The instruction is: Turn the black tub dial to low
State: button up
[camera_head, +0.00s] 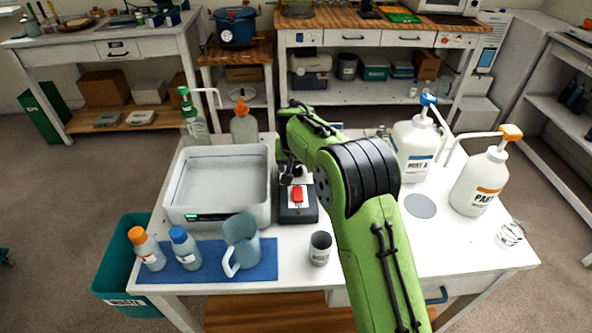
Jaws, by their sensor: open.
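The grey-white tub (217,214) stands on the left of the white table. A dark strip with a green patch (208,217) runs along its lower front wall; I cannot make out a dial or its setting there. My green arm reaches over the table from the front. My gripper (291,172) is a small dark shape just right of the tub, above the back of a black device with a red part. It is open and appears apart from the tub; its fingertips are hard to make out.
The black device (299,214) stands beside the tub. A blue mat (262,262) holds a pitcher (241,240) and two capped bottles. A grey cup (320,248) stands nearby. Two pump bottles (414,150) (479,182) stand right. Green and orange-topped bottles stand behind the tub.

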jog(key=shift+w+f, duration=0.15)
jog(key=shift+f, duration=0.25)
jog(key=c, duration=1)
jog(key=shift+c, duration=0.2)
